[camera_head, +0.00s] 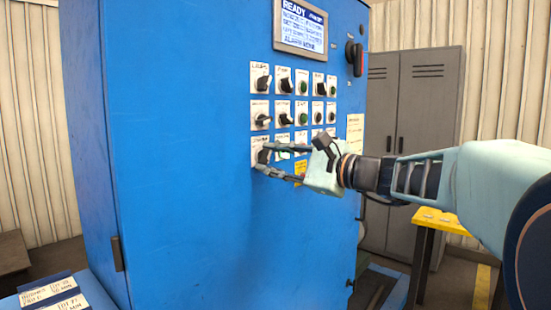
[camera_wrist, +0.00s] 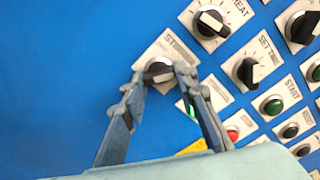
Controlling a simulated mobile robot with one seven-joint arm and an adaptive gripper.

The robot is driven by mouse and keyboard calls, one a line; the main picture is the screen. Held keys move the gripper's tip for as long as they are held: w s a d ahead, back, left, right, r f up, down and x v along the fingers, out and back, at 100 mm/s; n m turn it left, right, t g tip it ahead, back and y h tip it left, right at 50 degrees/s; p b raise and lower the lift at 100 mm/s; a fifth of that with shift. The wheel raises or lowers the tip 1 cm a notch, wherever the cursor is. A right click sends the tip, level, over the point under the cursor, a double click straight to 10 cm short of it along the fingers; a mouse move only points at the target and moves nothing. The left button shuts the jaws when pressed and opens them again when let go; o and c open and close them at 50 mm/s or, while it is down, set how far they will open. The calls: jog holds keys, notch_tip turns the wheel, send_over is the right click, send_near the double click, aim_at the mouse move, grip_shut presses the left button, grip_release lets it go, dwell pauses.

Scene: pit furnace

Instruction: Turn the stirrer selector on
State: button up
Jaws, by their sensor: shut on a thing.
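The stirrer selector (camera_wrist: 158,70) is a dark knob on a white label plate in the wrist view. Its plate is partly readable as "STIRRER". In the head view the stirrer selector (camera_head: 263,153) is at the lower left of the rows of controls on the blue cabinet. My gripper (camera_wrist: 160,75) has its two fingers on either side of the knob and is shut on it. In the head view my gripper (camera_head: 260,158) reaches the panel from the right. The fingers cover part of the knob and plate, and the knob's exact angle is hard to read.
The blue cabinet (camera_head: 190,200) carries several knobs and buttons close by, including a black SET TIME knob (camera_wrist: 248,70) and a green START button (camera_wrist: 272,105). A display (camera_head: 301,26) reads READY. A grey locker (camera_head: 425,110) and a yellow stand (camera_head: 440,220) are at the right.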

jog(key=o, duration=1.2)
jog(key=shift+c, duration=0.2)
jog(key=v, duration=1.2)
